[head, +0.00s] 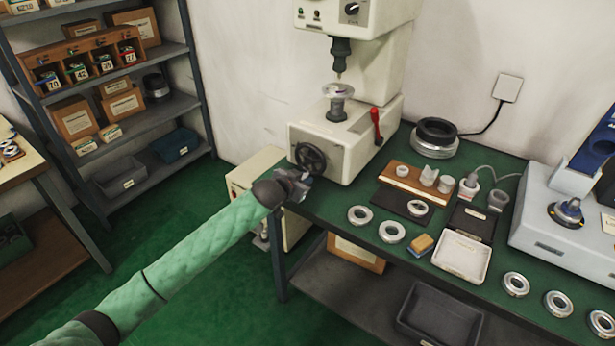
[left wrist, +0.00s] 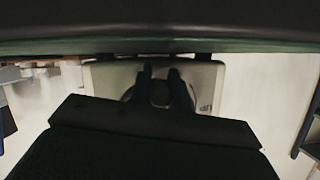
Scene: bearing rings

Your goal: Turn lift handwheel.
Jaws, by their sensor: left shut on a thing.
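The lift handwheel (head: 310,157) is a dark spoked wheel on the front of a cream bench press (head: 345,135). My left gripper (head: 301,178) reaches the lower part of the wheel and is shut on it. In the left wrist view, the two dark fingers (left wrist: 160,85) stand in front of the round dark handwheel (left wrist: 160,97), which is partly hidden by the fingers and the gripper body. The exact spot of contact is hard to see. My right gripper does not show.
A red lever (head: 376,122) is on the press's right side. Bearing rings (head: 391,231), a white tray (head: 461,257) and a wooden board (head: 405,181) with small parts lie on the green bench. Shelving (head: 130,125) stands at left. Open floor lies between.

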